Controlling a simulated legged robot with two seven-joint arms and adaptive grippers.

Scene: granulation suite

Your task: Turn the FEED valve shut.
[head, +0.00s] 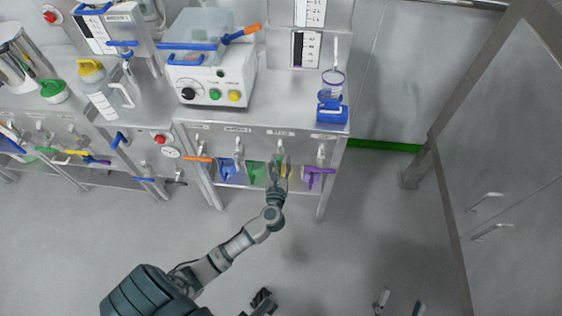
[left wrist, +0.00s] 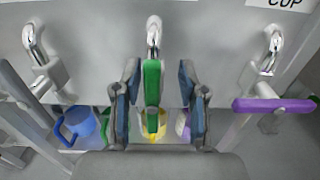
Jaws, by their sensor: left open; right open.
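The valve in front of my left gripper has a long green handle (left wrist: 152,95) standing upright in the left wrist view, under a chrome pipe (left wrist: 153,37). I take it to be the FEED valve; a small label (head: 280,132) sits above it, too small to read surely. My left gripper (head: 279,165) is at this valve and hides most of it in the head view. In the left wrist view my left gripper (left wrist: 160,105) is open, one finger on each side of the green handle, with gaps showing. My right gripper (head: 400,303) is open and empty at the bottom edge, far from the bench.
A valve with a purple handle (left wrist: 275,104) lying crosswise is close on the right. An orange handle (head: 198,159) is further left. Blue (head: 230,170) and yellow (left wrist: 155,125) containers stand behind. A bench leg (head: 327,195) is on the right. The floor in front is clear.

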